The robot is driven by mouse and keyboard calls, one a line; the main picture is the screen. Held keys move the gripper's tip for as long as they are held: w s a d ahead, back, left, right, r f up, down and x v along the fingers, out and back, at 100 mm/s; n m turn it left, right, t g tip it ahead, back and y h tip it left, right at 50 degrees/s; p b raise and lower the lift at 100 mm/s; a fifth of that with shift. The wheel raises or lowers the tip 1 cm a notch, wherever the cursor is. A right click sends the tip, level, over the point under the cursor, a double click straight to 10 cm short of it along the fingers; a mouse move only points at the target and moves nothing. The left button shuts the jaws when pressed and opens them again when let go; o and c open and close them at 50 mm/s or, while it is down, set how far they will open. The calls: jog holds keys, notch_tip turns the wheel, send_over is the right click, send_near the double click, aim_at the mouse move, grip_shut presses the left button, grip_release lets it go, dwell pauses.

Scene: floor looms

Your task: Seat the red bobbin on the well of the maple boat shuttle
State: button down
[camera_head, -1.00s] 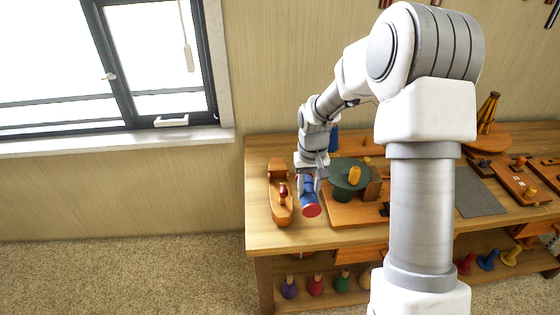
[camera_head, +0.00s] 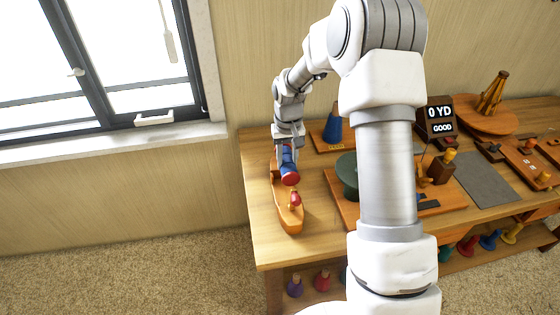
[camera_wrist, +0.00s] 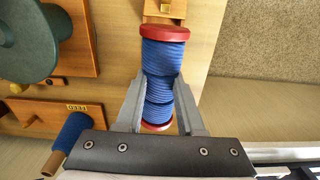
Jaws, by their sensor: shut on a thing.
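My gripper (camera_head: 288,143) is shut on the red bobbin (camera_head: 289,164), a spool with red end flanges and blue thread. In the wrist view the fingers (camera_wrist: 160,92) clasp the bobbin's blue winding (camera_wrist: 162,55) from both sides. The maple boat shuttle (camera_head: 285,212) lies on the left end of the bench, long and orange-brown, with a small red piece in its near part. The bobbin is over the far part of the shuttle and hides its middle and well. I cannot tell whether bobbin and shuttle touch. Part of the shuttle shows at the top of the wrist view (camera_wrist: 166,18).
A dark green round disc (camera_wrist: 30,38) on a wooden base stands right of the shuttle. A blue cone (camera_head: 333,127) stands behind on a small board. A display reading "0 YD GOOD" (camera_head: 440,117) is farther right. The bench's left edge is close to the shuttle.

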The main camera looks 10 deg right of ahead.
jog(key=shift+w+a+f, duration=0.1)
jog(key=shift+w+f, duration=0.1)
jog(key=shift+f, duration=0.75)
jog(key=shift+s, duration=0.1)
jog(key=b, duration=0.4)
send_over(286, 196)
jog(key=shift+f, duration=2.35)
jog(key=shift+f+b, duration=0.9)
jog(key=shift+f, duration=0.7)
jog(key=shift+f, duration=0.15)
jog(key=shift+f+b, duration=0.7)
jog(key=shift+f, duration=0.2)
